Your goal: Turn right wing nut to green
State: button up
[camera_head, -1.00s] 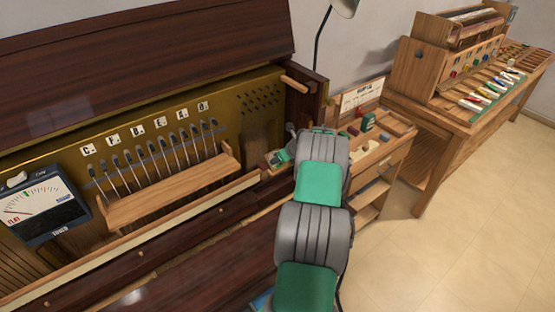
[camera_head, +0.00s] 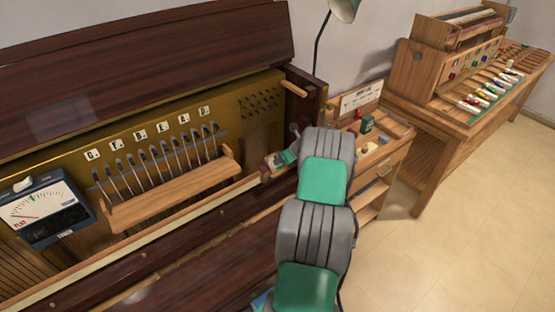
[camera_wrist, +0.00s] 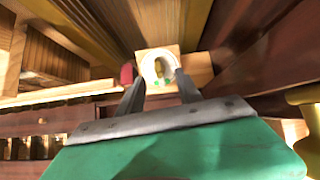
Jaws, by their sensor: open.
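A brass wing nut (camera_wrist: 158,70) shows in the wrist view, inside a white ring on a pale square wooden block (camera_wrist: 142,87). A small green mark lies below the ring, between my fingers. My gripper (camera_wrist: 158,90) is open, its two grey fingers reaching toward the block on either side of the ring's lower part. I cannot tell whether they touch it. In the head view my arm hides most of the gripper, which is at the right end of the piano's front.
A meter (camera_head: 45,208) and a row of pins above a wooden rail (camera_head: 175,190) fill the open piano. A red piece (camera_wrist: 127,74) sits left of the block. A small workbench (camera_head: 395,150) and a larger table (camera_head: 440,125) stand at right, with clear floor beside them.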

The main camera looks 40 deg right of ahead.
jog(key=p+v, duration=0.1)
jog(key=v, duration=0.6)
jog(key=shift+s+r+p, duration=0.2)
jog(key=shift+r+p, duration=0.05)
jog(key=shift+p, duration=0.05)
jog(key=shift+a, duration=0.1)
dwell(0.4)
